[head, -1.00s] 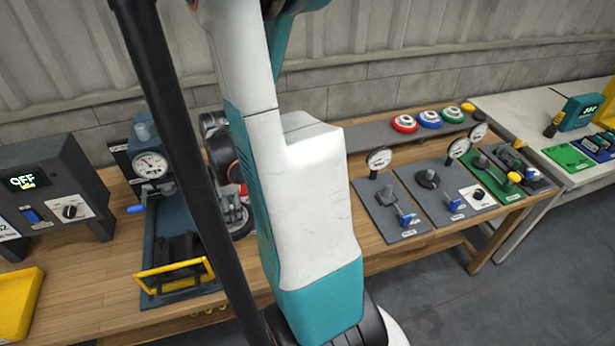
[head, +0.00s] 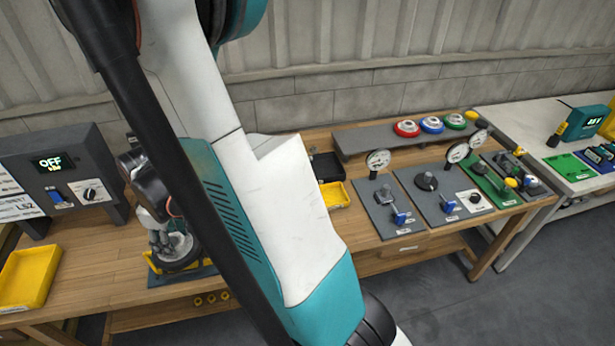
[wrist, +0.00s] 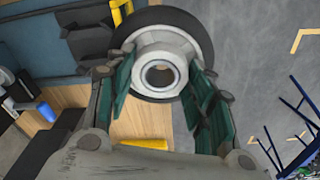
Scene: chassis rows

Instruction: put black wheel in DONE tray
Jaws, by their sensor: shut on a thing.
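My gripper (wrist: 161,78) is shut on the wheel (wrist: 201,32), its green-padded fingers on both sides of the pale grey hub. The wheel has a black tyre and a round hole in the hub. In the head view my gripper (head: 160,238) holds the wheel (head: 181,264) near the bench's front edge, over the dark blue base with the yellow handle. One yellow tray (head: 28,278) stands at the left end of the bench. Another yellow tray (head: 336,196) is partly hidden behind my arm. I cannot read a DONE label on either.
A dark control box (head: 62,178) showing OFF stands behind the left tray. A black bin (head: 326,167) lies behind the right yellow tray. Gauge panels (head: 440,193) fill the bench's right side. My arm hides the middle. Bare wood (head: 95,272) lies right of the left tray.

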